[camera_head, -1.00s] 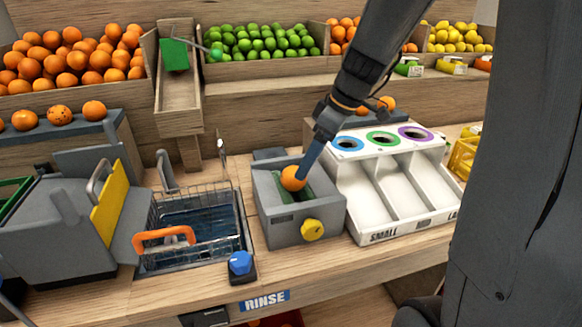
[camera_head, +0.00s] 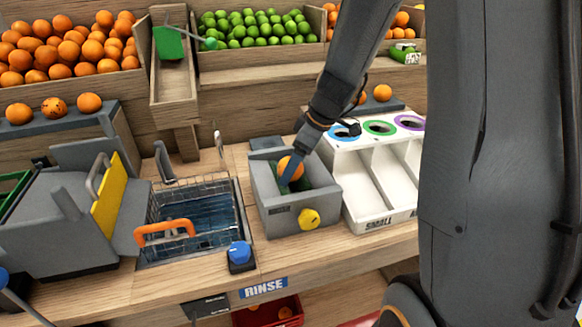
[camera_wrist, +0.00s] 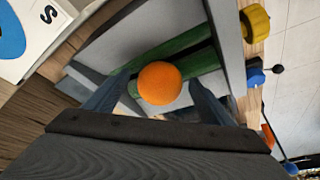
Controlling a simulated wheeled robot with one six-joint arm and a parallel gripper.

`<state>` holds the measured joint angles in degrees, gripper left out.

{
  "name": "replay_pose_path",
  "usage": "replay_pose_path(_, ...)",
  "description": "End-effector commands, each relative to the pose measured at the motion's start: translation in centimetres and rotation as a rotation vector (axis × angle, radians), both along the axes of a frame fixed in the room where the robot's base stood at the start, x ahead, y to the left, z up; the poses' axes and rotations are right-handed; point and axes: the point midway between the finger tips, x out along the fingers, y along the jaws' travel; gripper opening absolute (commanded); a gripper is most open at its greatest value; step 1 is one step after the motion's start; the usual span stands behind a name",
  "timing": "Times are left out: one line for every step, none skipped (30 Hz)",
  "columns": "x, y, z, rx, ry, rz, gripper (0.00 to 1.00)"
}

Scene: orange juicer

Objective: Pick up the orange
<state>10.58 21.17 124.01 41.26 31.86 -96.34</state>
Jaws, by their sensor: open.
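An orange (camera_head: 290,169) lies in the grey box with green rollers (camera_head: 292,217), which has a yellow knob on its front. In the wrist view the orange (camera_wrist: 160,83) rests over the green rollers, between the two blue-grey fingers. My gripper (camera_wrist: 158,98) is open, with a finger on either side of the orange. Whether the fingers touch it cannot be told. In the head view my gripper (camera_head: 291,172) reaches down into the box from above, and one finger partly covers the orange.
A rinse basin with a wire basket (camera_head: 195,222) and orange handle stands left of the box. A white sorting tray (camera_head: 372,215) with ringed holes is close on the right. Crates of oranges (camera_head: 68,50) and limes (camera_head: 250,28) stand behind.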

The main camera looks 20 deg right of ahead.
Motion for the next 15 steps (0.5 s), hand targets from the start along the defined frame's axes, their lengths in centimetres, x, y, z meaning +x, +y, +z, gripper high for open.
replay_pose_path(0.01,0.05,-0.09,0.001,0.001,0.000,0.76)
replay_pose_path(0.02,0.06,-0.10,0.000,0.000,0.000,0.76)
replay_pose_path(0.03,0.07,-0.11,0.000,0.000,0.000,0.76)
replay_pose_path(0.03,0.07,-0.10,0.000,0.000,0.000,0.76)
replay_pose_path(0.03,0.08,-0.10,0.000,0.000,0.001,0.76)
replay_pose_path(0.03,0.08,-0.10,0.000,0.000,0.001,0.76)
replay_pose_path(0.03,0.08,-0.09,0.000,0.000,0.001,0.75)
replay_pose_path(0.02,0.08,-0.09,0.000,0.000,0.001,0.70)
replay_pose_path(0.03,0.09,-0.08,0.000,0.000,0.001,0.63)
replay_pose_path(0.03,0.09,-0.08,0.000,0.000,0.001,0.58)
replay_pose_path(0.03,0.09,-0.07,0.000,0.000,0.001,0.53)
replay_pose_path(0.03,0.09,-0.07,0.000,0.000,0.001,0.46)
replay_pose_path(0.03,0.09,-0.07,0.000,0.000,0.001,0.41)
replay_pose_path(0.03,0.09,-0.07,0.000,0.000,0.001,0.36)
replay_pose_path(0.03,0.08,-0.06,0.000,0.000,0.001,0.29)
